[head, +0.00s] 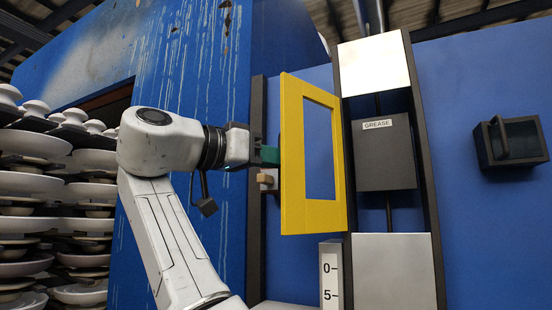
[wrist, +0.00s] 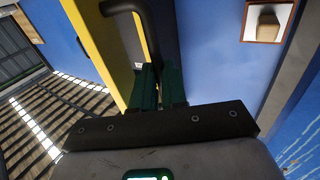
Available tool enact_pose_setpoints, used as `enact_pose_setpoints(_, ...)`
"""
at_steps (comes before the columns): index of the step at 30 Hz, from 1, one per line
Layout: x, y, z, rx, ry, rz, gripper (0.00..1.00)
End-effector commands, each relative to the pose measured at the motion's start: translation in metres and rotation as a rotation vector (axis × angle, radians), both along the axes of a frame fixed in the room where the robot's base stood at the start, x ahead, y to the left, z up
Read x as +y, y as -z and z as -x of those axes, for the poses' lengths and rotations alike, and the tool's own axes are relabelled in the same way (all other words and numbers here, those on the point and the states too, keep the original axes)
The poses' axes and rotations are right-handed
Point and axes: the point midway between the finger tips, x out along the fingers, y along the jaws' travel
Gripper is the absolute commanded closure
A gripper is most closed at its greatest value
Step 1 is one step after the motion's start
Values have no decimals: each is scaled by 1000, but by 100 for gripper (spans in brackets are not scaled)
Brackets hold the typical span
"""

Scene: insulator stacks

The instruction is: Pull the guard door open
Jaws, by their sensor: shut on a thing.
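The guard door (head: 292,160) is a yellow frame with a rectangular window opening. In the head view it stands at an angle, its left edge nearer to me and its right edge beside the grey column. In the wrist view its yellow face (wrist: 96,40) shows at the upper left, with a dark bar handle (wrist: 150,40) on it. My gripper (head: 268,155) is at the door's left edge. Its green fingers (wrist: 160,88) are shut on the handle's lower part in the wrist view. The handle is hidden in the head view.
A grey column (head: 375,65) with a dark GREASE box (head: 385,160) stands right of the door. A dark wall bracket (head: 510,142) is farther right. Stacked insulators (head: 35,185) stand at the left. A tan block (wrist: 266,22) sits in a recess.

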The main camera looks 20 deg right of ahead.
Motion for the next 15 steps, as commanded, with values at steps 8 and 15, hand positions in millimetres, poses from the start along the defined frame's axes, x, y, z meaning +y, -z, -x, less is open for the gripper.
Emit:
enact_pose_setpoints(8,1,-1,-3,4,-12,4,69)
enact_pose_setpoints(15,0,-1,-2,3,-9,3,62)
